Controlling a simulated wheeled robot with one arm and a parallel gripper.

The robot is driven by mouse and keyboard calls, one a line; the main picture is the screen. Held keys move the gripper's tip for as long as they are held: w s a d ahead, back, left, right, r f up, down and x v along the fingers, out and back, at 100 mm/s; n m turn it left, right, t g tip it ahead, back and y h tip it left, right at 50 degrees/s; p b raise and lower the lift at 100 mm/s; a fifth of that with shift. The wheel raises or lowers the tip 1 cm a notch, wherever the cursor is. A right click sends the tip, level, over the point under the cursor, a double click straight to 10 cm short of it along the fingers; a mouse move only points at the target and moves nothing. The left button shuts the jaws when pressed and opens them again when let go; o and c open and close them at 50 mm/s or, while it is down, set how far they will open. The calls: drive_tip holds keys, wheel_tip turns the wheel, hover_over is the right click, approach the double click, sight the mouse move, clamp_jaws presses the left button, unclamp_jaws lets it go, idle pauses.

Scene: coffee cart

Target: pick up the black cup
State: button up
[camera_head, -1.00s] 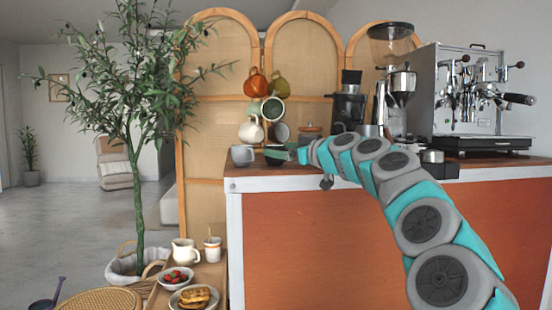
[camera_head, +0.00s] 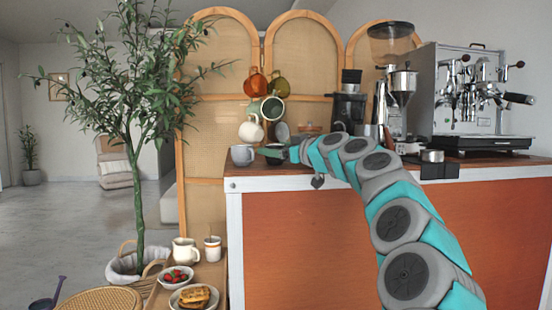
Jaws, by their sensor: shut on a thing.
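The black cup (camera_head: 274,158) is at the left part of the counter top, just right of a grey cup. It is small and dark in this view, and partly covered by my gripper. My gripper (camera_head: 284,153) reaches in from the right, low over the counter, and is shut on the black cup. The fingertips are too small to make out clearly. I cannot tell whether the cup touches the counter or is a little above it.
The grey cup (camera_head: 242,155) stands close on the left. Mugs, including a cream one (camera_head: 251,128) and a green one (camera_head: 271,108), hang just behind. A grinder (camera_head: 349,105) and an espresso machine (camera_head: 470,95) stand to the right on the counter (camera_head: 310,182).

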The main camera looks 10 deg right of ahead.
drive_tip(key=c, duration=0.5)
drive_tip(key=shift+r, duration=0.1)
